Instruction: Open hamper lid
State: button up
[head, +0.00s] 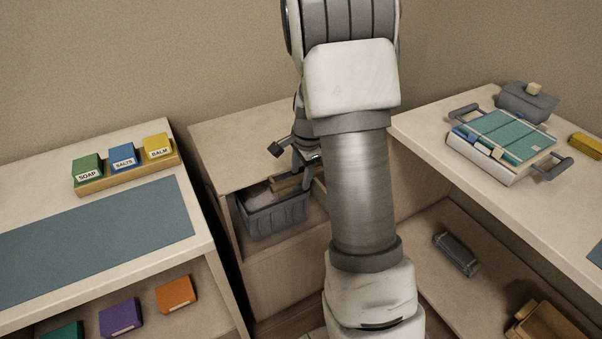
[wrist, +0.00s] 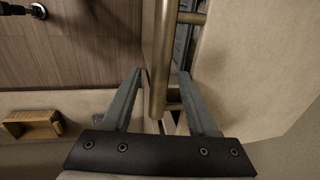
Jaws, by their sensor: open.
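In the wrist view, a brass-coloured bar handle (wrist: 162,60) on short posts runs between the two fingers of my gripper (wrist: 161,76). The fingers are open, one on each side of the bar, and not closed on it. A pale panel (wrist: 250,60) lies to the right of the bar. In the head view, my gripper (head: 304,165) is at the middle cabinet (head: 240,150), by a grey ribbed basket (head: 272,219) in its opening. My arm hides part of that cabinet, and I cannot tell which part is the hamper lid.
A left counter (head: 60,195) holds soap, salts and balm boxes in a tray (head: 130,180). A right counter (head: 420,125) holds a teal-topped tray (head: 485,172) and a grey container (head: 527,103). A lower shelf (head: 415,260) on the right holds a dark object (head: 456,253).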

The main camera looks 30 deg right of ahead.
grip_shut()
dwell(1.4)
